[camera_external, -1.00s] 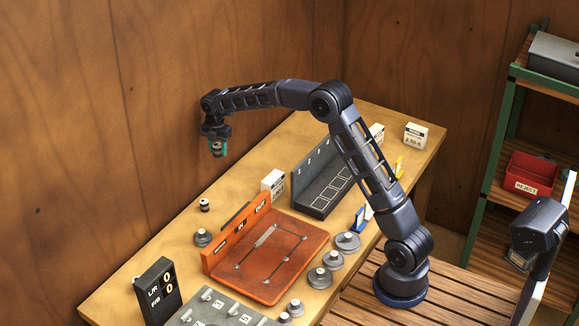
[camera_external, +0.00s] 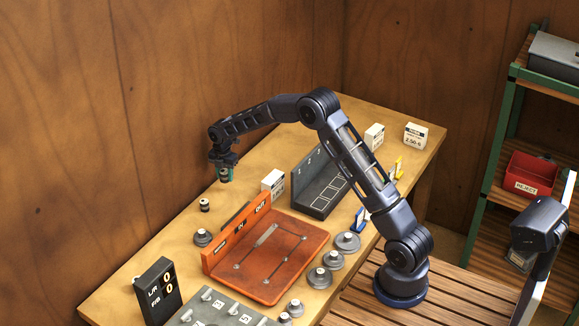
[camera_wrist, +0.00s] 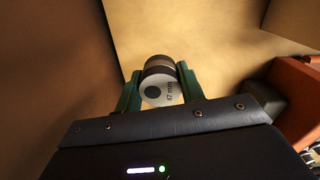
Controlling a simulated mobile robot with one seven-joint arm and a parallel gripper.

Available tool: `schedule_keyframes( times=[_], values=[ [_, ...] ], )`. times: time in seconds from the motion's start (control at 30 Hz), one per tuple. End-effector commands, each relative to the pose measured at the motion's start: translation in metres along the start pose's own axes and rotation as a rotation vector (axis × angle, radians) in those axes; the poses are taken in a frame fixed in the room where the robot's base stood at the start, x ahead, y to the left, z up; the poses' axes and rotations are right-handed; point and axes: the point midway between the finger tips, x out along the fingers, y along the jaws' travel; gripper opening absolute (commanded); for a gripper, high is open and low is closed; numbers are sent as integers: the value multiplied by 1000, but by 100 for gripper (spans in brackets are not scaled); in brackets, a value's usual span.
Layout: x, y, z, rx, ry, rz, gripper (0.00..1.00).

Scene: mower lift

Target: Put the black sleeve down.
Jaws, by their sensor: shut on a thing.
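My gripper (camera_external: 226,174) has green fingers and is over the far left part of the table, behind the orange fixture. In the external view the sleeve is mostly hidden by the fingers. I cannot tell whether it touches the table (camera_external: 180,240).
A small dark-and-light cylinder (camera_external: 204,205) stands on the table just in front of my gripper. A white box (camera_external: 272,183) is to its right. The orange fixture (camera_external: 270,258), a grey slotted rack (camera_external: 320,190) and several grey weights (camera_external: 347,242) fill the middle. Bare wood surrounds the gripper.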

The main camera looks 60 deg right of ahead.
Motion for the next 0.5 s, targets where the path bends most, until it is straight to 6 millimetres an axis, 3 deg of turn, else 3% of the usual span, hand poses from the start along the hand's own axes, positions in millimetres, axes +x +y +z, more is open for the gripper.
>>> schedule_keyframes(
  times=[0.27, 0.5],
  values=[
    [15, 0, 0, 0, 0, 0, 2],
    [46, 0, 0, 0, 0, 0, 2]
  ],
)
